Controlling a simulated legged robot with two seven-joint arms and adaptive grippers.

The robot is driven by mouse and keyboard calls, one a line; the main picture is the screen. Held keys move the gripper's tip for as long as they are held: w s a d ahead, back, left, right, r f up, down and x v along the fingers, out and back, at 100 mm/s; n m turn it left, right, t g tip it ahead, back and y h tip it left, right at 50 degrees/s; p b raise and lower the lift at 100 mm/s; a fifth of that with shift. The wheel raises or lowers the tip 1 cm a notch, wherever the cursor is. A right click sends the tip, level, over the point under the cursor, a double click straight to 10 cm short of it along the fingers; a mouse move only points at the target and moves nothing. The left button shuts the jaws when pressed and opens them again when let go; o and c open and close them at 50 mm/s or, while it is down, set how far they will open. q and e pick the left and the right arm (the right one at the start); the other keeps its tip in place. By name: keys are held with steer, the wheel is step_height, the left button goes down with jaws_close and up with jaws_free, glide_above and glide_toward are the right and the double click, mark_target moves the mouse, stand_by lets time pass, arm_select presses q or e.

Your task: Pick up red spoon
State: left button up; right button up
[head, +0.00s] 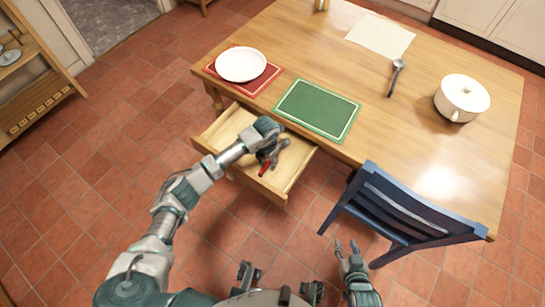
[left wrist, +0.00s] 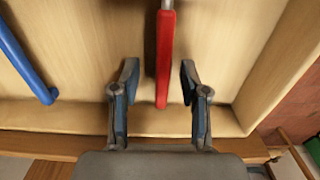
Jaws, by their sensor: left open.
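The red spoon shows in the left wrist view as a straight red handle (left wrist: 165,60) with a metal shaft at the top edge; its bowl is out of that view. In the head view its red handle (head: 264,169) shows in the open wooden drawer (head: 228,122), partly hidden by my gripper. My left gripper (head: 271,156) is over the drawer, pointing down. In the left wrist view its open fingers (left wrist: 158,80) stand on either side of the red handle, with a gap on both sides. My right gripper (head: 347,250) is open and empty, left of the blue chair's seat side.
A blue handle (left wrist: 25,60) lies in the drawer, left of the red one. The drawer's front wall (left wrist: 60,116) is close to the fingers. The table (head: 330,60) holds a plate (head: 241,64), green mat (head: 317,109), ladle (head: 396,76) and pot (head: 462,97). A blue chair (head: 410,205) stands right.

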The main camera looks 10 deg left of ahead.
arm_select(q)
steer(key=shift+d+f, duration=0.25)
steer(key=shift+d, duration=0.05)
steer(key=shift+d+r, duration=0.15)
steer(key=shift+d, duration=0.1)
steer(key=shift+a, duration=0.35)
steer(key=c, duration=0.6)
steer(key=shift+a, duration=0.2)
jaws_close()
steer(key=shift+a, duration=0.2)
steer(key=shift+d, duration=0.1)
